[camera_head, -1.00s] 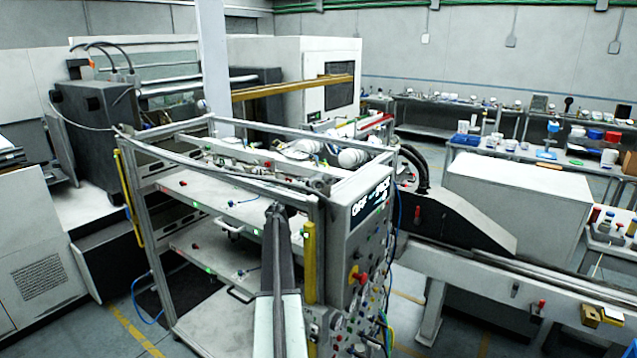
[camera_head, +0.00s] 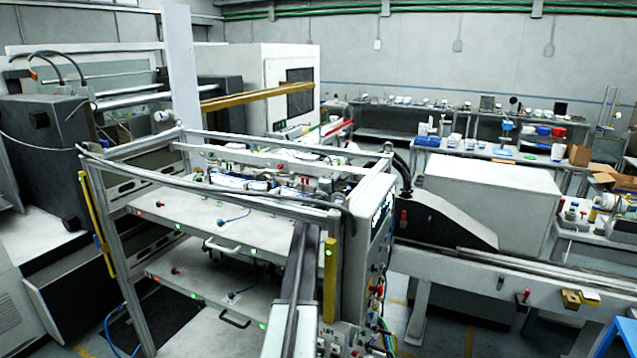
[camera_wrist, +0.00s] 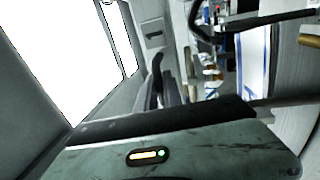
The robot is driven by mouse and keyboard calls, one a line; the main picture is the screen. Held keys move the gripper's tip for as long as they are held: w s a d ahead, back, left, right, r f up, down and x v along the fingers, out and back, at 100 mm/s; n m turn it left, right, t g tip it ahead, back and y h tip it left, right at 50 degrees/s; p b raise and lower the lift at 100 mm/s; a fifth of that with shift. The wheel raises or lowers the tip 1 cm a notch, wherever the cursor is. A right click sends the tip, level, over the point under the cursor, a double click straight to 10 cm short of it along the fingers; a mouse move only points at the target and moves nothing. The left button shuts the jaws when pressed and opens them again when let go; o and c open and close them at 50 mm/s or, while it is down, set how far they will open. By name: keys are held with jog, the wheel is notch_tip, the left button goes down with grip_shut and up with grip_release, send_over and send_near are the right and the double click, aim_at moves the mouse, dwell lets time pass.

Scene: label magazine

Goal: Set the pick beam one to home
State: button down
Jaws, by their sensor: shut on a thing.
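My arm reaches up from the bottom of the head view to the front right corner of the metal-framed rack; my gripper (camera_head: 308,232) is at its far end, small and partly lost against the rack. In the wrist view dark finger-like parts (camera_wrist: 165,90) stand close together at mid picture, above a worn grey-green housing with a small lit indicator (camera_wrist: 148,156). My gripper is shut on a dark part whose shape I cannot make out. Pick beam one cannot be told apart for sure; several bars and fittings (camera_head: 265,180) lie across the rack's top.
The rack's shelves (camera_head: 215,215) carry handles and green lights. A yellow upright strip (camera_head: 330,280) stands close right of my arm, beside a control cabinet (camera_head: 365,235) with cables. A conveyor (camera_head: 480,275) runs right. A large dark machine (camera_head: 60,160) stands left.

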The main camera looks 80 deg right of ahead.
jog(key=shift+d, duration=0.15)
jog(key=c, duration=1.5)
grip_release()
jog(key=b+v, duration=0.1)
jog(key=v, duration=0.6)
jog(key=shift+w+a, duration=0.1)
jog(key=shift+a, duration=0.3)
